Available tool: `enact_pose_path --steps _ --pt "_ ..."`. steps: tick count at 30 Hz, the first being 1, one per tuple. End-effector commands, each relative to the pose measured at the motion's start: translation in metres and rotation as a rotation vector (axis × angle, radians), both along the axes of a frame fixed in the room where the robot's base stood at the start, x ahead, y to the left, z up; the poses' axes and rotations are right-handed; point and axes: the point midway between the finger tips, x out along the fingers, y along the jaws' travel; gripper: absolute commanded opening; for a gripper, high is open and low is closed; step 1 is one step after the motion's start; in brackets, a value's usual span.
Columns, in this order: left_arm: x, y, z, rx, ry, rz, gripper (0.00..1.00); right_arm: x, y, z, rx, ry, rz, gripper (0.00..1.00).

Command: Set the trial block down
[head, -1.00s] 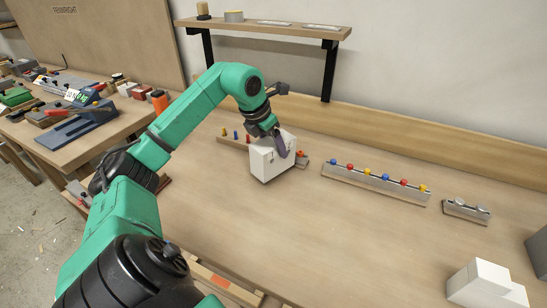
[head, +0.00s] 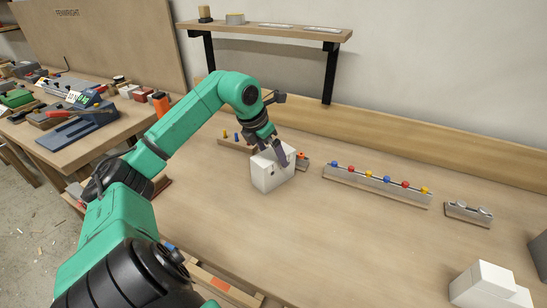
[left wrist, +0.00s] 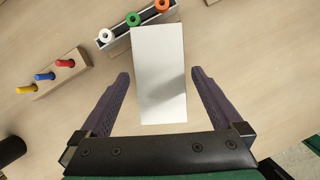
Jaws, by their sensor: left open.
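The white trial block (head: 270,174) stands upright on the wooden bench, below the wall shelf. My left gripper (head: 272,153) is above it with its fingers reaching down on either side of its top. In the left wrist view, the block's pale top (left wrist: 158,75) lies between the fingers of the left gripper (left wrist: 159,76). Both fingers are spread, with a narrow gap of bench on each side of the block. The block hides part of the peg strips behind it. My right gripper is not in view.
A strip with red, blue and yellow knobs (head: 375,185) lies to the right. A short metal rail (head: 468,213) is farther right. A white stepped block (head: 487,286) stands at the lower right. Close behind the block are coloured pegs (left wrist: 45,76) and ringed posts (left wrist: 133,19).

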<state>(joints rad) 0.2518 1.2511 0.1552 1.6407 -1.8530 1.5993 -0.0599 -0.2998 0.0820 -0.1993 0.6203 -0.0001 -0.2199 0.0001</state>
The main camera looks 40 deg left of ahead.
Motion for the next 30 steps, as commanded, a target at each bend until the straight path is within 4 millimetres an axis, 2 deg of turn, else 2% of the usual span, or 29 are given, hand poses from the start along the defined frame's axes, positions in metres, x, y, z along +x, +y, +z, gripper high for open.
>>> enact_pose_path --steps 6,11,15,30 --pt "-0.023 0.003 0.056 0.007 -0.005 0.001 1.0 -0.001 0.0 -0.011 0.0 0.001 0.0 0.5" --pt "-0.034 0.003 0.083 0.004 0.0 0.002 1.0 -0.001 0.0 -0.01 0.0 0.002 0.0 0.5" --pt "-0.037 0.003 0.09 0.001 0.0 0.0 1.0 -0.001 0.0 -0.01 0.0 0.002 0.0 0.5" --pt "-0.037 0.003 0.091 0.001 0.0 -0.001 1.0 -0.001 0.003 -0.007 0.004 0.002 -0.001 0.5"
